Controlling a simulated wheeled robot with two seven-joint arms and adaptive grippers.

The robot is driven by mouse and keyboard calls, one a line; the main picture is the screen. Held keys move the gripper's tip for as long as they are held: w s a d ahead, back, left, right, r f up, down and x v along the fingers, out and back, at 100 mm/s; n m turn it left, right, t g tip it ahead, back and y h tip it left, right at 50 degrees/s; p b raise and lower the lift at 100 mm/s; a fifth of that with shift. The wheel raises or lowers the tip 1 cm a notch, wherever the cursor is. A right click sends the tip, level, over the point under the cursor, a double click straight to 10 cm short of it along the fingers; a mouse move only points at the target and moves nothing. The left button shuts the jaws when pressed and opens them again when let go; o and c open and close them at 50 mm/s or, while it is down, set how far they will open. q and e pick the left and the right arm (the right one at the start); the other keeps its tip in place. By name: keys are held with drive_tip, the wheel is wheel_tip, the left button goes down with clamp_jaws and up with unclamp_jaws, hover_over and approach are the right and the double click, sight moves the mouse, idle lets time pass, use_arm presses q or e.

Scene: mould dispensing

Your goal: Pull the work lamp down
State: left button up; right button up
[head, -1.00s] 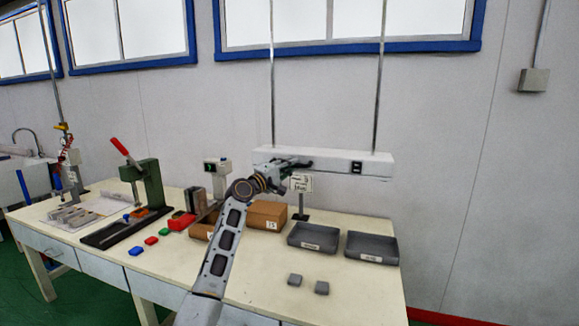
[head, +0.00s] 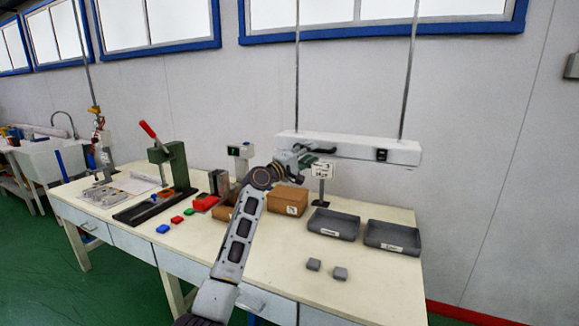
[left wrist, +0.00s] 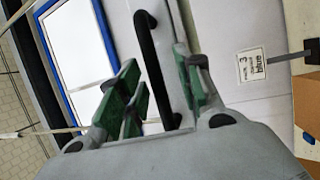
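The work lamp (head: 355,149) is a long white bar hanging level on two thin rods above the back of the bench. A black switch shows near its right end. Its black handle (head: 323,150) is on the front, left of the middle. My left gripper (head: 306,158) is at the handle, its arm reaching up from below. In the left wrist view, the gripper (left wrist: 158,78) has its green-padded fingers apart, with the black handle (left wrist: 149,45) between them. A gap shows beside the handle. My right gripper is in neither current view.
Below the lamp, the bench (head: 265,275) holds a cardboard box (head: 288,200), a sign (head: 322,171) on a stand and two grey trays (head: 334,224). A green press (head: 178,165) with a red lever stands at left. Bench space at front right is mostly free.

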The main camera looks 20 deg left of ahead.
use_arm(q)
drive_tip(key=v, duration=1)
drive_tip(key=shift+f, duration=0.1)
idle(0.6)
